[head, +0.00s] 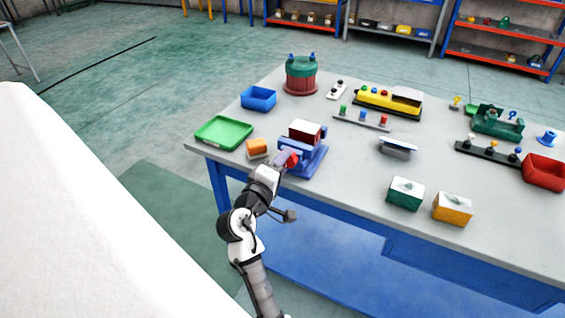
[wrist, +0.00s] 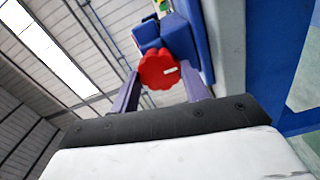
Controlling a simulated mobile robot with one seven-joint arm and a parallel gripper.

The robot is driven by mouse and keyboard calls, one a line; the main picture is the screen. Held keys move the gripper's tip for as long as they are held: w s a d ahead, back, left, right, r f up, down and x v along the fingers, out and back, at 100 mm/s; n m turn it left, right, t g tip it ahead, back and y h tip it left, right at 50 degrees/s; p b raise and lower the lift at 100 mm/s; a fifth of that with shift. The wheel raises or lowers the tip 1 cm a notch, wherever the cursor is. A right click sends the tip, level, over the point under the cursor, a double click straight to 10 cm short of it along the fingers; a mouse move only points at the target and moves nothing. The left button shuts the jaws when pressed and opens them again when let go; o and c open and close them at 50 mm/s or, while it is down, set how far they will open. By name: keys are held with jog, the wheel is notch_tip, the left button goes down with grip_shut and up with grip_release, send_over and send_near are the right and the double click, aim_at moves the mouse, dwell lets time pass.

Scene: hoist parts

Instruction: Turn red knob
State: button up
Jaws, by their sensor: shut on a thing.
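The red knob (wrist: 158,71) has a scalloped rim and a small white mark, and sits on the front of a blue vise-like fixture (head: 309,160). In the wrist view the knob is between the two fingers of my gripper (wrist: 160,88), which is shut on it. In the head view my gripper (head: 284,164) reaches the fixture's near left side, and the knob (head: 292,160) shows there as a small red patch. A dark red block with a white top (head: 305,133) sits in the fixture. The arm hides part of the knob in the head view.
An orange block (head: 257,146) stands left of the fixture, with a green tray (head: 223,133) and a blue bin (head: 258,98) beyond. A grey plate part (head: 397,147) and green and orange boxes (head: 405,193) lie to the right. The table (head: 340,190) is clear in front.

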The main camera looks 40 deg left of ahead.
jog(key=o, duration=1)
jog(key=shift+s, duration=0.15)
jog(key=b+v, duration=0.3)
jog(key=v, duration=1)
jog(key=shift+s+d, duration=0.2)
jog(key=shift+s, duration=0.05)
